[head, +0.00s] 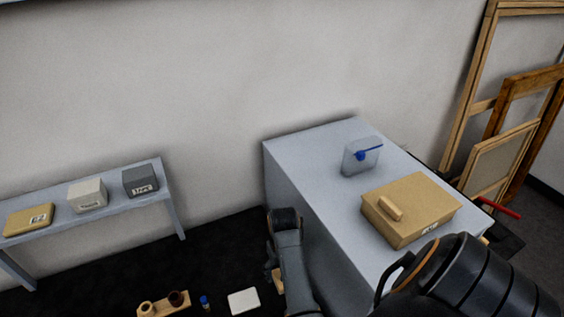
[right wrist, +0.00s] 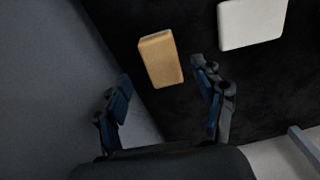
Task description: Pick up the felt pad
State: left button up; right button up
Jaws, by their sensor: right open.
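A tan block-shaped piece (right wrist: 161,60) lies on the dark floor. In the right wrist view it appears between and just beyond the fingertips of my right gripper (right wrist: 160,72), which is open and empty, apart from it. In the head view only a sliver of it (head: 276,283) shows beside my arm. A flat white piece with rounded corners (right wrist: 252,22) lies near it and also shows in the head view (head: 243,301). I cannot tell from looks alone which of these is the felt pad. My left gripper is not in view.
A grey-blue cabinet (head: 292,185) stands close beside the tan piece, bearing a cardboard box (head: 425,201) and a clear container (head: 358,163). A wooden holder (head: 165,304) and a small blue-capped bottle (head: 204,302) are on the floor. A low bench (head: 112,193) holds several boxes.

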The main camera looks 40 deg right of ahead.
notch_tip(320, 180, down, 4)
jog(key=shift+a+r, duration=0.1)
jog(key=shift+a, duration=0.05)
jog(key=shift+w+f, duration=0.1)
jog(key=shift+f, duration=0.1)
jog(key=c, duration=1.2)
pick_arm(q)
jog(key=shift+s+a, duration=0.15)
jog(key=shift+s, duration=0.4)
